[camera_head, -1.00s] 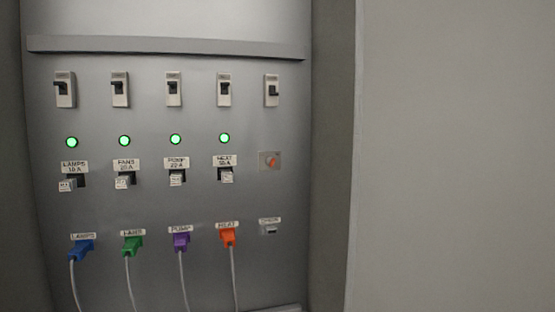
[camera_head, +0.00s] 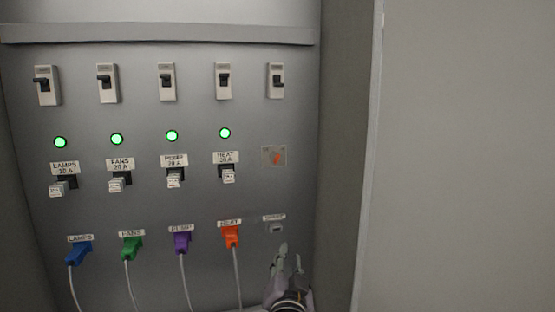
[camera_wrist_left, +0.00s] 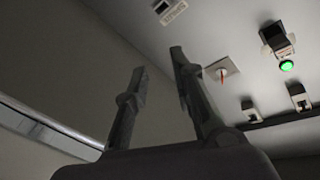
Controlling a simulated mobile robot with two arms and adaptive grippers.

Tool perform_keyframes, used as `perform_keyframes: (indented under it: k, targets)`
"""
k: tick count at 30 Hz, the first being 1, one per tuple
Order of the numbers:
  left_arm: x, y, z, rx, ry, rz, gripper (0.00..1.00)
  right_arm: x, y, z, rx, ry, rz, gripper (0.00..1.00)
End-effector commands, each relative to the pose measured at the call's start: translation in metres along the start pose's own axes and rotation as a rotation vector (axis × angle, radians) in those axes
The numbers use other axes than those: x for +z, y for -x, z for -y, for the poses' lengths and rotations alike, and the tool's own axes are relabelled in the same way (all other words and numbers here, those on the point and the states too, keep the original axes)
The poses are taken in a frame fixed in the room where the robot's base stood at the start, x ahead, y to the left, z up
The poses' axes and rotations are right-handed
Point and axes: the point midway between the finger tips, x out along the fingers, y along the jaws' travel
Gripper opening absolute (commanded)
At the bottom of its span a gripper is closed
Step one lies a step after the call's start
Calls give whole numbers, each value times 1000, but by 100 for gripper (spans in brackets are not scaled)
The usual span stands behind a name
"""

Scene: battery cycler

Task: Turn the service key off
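The service key looks like a small orange-red key (camera_head: 277,158) on a square grey plate, at the right of the panel below the rightmost breaker. Its exact turn angle is too small to tell. It also shows in the left wrist view as an orange key (camera_wrist_left: 221,73) on its plate, beyond the fingertips. My left gripper (camera_head: 291,254) is at the lower right of the panel, below the key and apart from it. In the left wrist view its two fingers (camera_wrist_left: 157,60) are spread with nothing between them. My right gripper is in neither view.
An empty "spare" socket (camera_head: 276,228) sits just above my left gripper. Beside it are the orange heat plug (camera_head: 232,236) and other cabled plugs. Several breakers line the top, above green lamps (camera_head: 225,133) and fuse holders. A cabinet side wall (camera_head: 345,150) bounds the right.

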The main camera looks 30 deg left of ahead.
Motion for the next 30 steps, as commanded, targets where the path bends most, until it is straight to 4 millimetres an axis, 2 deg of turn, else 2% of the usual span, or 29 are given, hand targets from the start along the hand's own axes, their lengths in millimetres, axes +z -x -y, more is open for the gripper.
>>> perform_keyframes:
  k: [1,3,7,11,14,30]
  targets:
    - [-32,-6,23,-72,1,-59,23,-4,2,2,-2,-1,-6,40]
    - [-62,-9,46,-148,-12,-119,23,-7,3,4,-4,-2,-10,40]
    - [-92,-10,70,-230,-27,-176,23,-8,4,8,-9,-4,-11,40]
    - [-103,-17,79,-252,-35,-191,23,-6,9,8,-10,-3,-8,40]
    - [-107,-30,83,-250,-36,-191,23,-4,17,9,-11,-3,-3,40]
    - [-128,-140,111,-248,-34,-187,23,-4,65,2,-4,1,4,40]
